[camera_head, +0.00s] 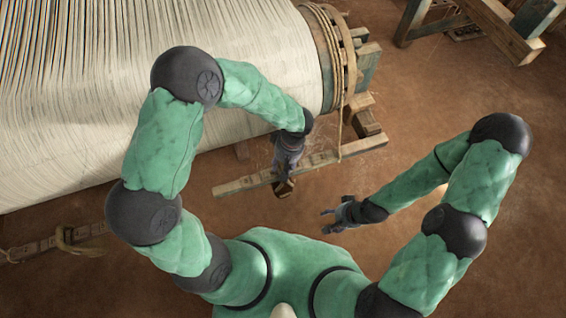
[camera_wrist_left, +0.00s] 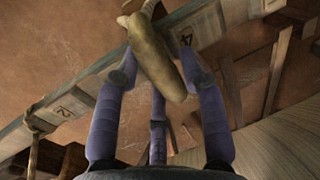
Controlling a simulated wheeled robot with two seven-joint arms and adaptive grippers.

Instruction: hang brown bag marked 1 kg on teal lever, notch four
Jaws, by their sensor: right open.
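The lever (camera_head: 238,184) is a long bar with worn greyish-teal paint, lying beside the big cloth roller. In the left wrist view the lever (camera_wrist_left: 95,85) shows the marks 2 and 4. My left gripper (camera_head: 286,172) is over the lever's middle. In the left wrist view my left gripper (camera_wrist_left: 160,72) has its fingers around an olive-brown bag (camera_wrist_left: 160,58), which it appears to grip. The bag crosses in front of the lever close to mark 4; I cannot tell whether it touches. Its 1 kg mark is not visible. My right gripper (camera_head: 337,216) is open and empty, over bare floor.
The large roller wound with pale threads (camera_head: 90,90) fills the upper left. A rope (camera_head: 338,110) hangs at the roller's end. Another bar with a rope knot (camera_head: 75,241) lies at lower left. Wooden frame parts (camera_head: 490,25) stand at upper right. The floor on the right is clear.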

